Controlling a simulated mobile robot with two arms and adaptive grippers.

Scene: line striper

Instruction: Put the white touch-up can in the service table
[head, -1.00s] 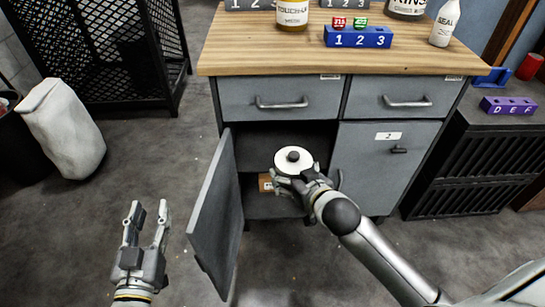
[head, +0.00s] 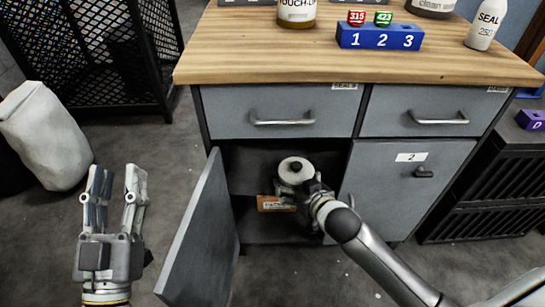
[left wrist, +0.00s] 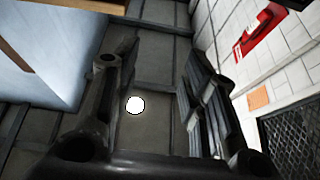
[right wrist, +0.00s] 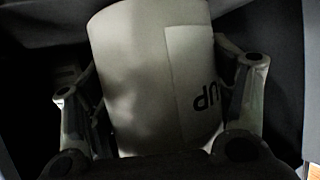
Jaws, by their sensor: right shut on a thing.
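The white touch-up can (head: 296,169) shows its round lid with a dark knob in the head view, at the open left compartment of the service table (head: 225,104). My right gripper (head: 300,187) is shut on it. In the right wrist view the can (right wrist: 150,70) stands between both fingers, with the letters "UP" partly visible. It is in the mouth of the compartment; whether its base touches a shelf is hidden. The cabinet door (head: 205,235) stands open to the left. My left gripper (head: 118,185) is open and empty, left of the door.
A cardboard-coloured box with a label (head: 272,203) lies on the compartment shelf by the can. On the tabletop are a touch-up jar (head: 297,12), a blue numbered block (head: 378,38) and a SEAL bottle (head: 486,25). A white sack (head: 45,135) stands at the left.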

